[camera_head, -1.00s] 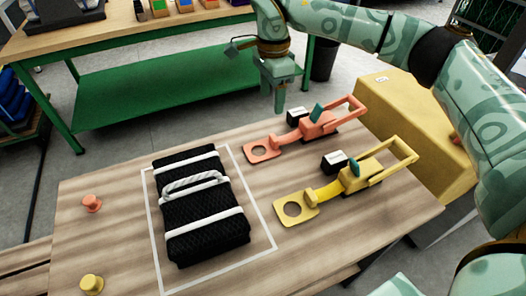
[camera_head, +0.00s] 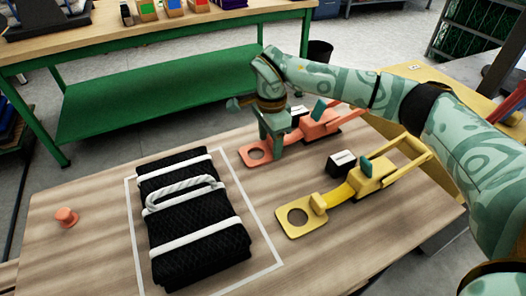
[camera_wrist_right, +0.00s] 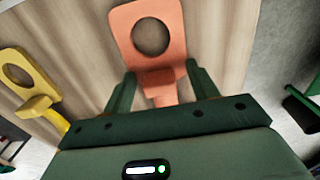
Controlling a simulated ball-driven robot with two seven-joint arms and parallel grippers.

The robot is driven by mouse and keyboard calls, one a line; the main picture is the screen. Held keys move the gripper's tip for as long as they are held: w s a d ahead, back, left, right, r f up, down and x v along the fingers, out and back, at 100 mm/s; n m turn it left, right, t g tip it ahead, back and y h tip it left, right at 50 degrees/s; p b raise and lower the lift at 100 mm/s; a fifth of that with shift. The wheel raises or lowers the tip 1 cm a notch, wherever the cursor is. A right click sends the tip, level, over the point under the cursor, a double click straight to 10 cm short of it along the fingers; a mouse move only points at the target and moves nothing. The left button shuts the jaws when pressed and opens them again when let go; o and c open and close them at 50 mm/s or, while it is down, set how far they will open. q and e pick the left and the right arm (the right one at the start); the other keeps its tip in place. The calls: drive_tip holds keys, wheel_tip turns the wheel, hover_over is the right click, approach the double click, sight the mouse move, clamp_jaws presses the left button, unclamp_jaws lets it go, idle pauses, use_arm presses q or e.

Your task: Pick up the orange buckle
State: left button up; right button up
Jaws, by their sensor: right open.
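The orange buckle (camera_head: 318,127) lies on the wooden table toward its back right. It has a flat plate with a round hole at its left end and a raised handle at its right end. My right gripper (camera_head: 274,150) points down at the buckle, over the part just behind the plate. In the right wrist view the buckle's plate (camera_wrist_right: 150,35) lies ahead and its narrower neck runs between the two open fingers (camera_wrist_right: 160,90). The gap looks clear on both sides of the neck. My left gripper is not in view.
A yellow buckle (camera_head: 350,190) lies in front of the orange one, with small black blocks beside both. A folded black net (camera_head: 195,225) with white straps lies inside a white outline at left. An orange knob (camera_head: 66,217) stands on the left. A green-framed bench (camera_head: 150,90) stands behind.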

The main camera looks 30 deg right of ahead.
drive_tip(key=shift+s+r, duration=0.1)
drive_tip(key=shift+c, duration=0.3)
drive_tip(key=c, duration=1)
drive_tip(key=shift+c, duration=0.4)
drive_tip(key=shift+r, duration=0.1)
